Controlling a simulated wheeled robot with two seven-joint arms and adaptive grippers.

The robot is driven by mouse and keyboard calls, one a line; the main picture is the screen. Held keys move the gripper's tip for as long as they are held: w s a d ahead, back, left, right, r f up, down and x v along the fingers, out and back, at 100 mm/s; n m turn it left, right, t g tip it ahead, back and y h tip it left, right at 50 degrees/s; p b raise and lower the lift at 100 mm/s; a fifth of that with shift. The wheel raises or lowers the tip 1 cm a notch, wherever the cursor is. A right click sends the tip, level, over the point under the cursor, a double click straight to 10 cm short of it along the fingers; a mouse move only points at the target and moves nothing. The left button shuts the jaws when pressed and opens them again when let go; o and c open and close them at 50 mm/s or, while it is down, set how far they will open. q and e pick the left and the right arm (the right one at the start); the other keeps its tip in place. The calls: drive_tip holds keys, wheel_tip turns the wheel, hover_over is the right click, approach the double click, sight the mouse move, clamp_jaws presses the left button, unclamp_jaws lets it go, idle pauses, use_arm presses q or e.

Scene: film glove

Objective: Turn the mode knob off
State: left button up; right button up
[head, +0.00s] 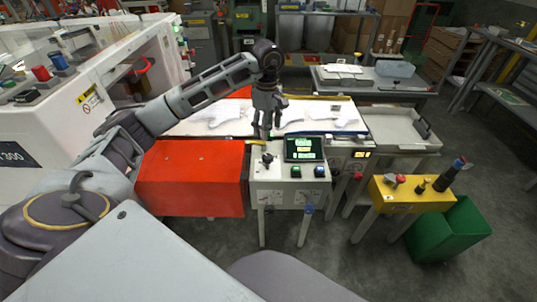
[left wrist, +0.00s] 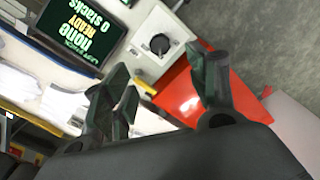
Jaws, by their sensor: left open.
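The mode knob (head: 267,160) is a dark knob on the white control box (head: 262,176), left of the small screen (head: 303,148). In the left wrist view the knob (left wrist: 160,44) is round and black on a light plate, beyond my fingertips; its setting cannot be read. My left gripper (head: 267,128) hangs pointing down above and behind the control box, apart from the knob. In the left wrist view its fingers (left wrist: 163,82) are spread with nothing between them. The screen (left wrist: 75,28) reads "none", "READY" and "0 stacks". My right gripper does not show.
A green button (head: 296,171) and a blue button (head: 319,171) sit below the screen. A red panel (head: 190,180) lies left of the box. A yellow box (head: 411,194) with controls and a green bin (head: 450,232) stand to the right. White film sheets (head: 305,115) lie behind.

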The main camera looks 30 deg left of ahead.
sight(268, 156)
use_arm(q)
wheel_tip(268, 156, down, 12)
drive_tip(key=shift+r, duration=0.1)
drive_tip(key=shift+f, duration=1.05)
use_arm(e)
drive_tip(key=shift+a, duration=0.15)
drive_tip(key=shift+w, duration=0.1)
use_arm(q)
drive_tip(key=c, duration=0.8)
drive_tip(key=shift+c, duration=1.2)
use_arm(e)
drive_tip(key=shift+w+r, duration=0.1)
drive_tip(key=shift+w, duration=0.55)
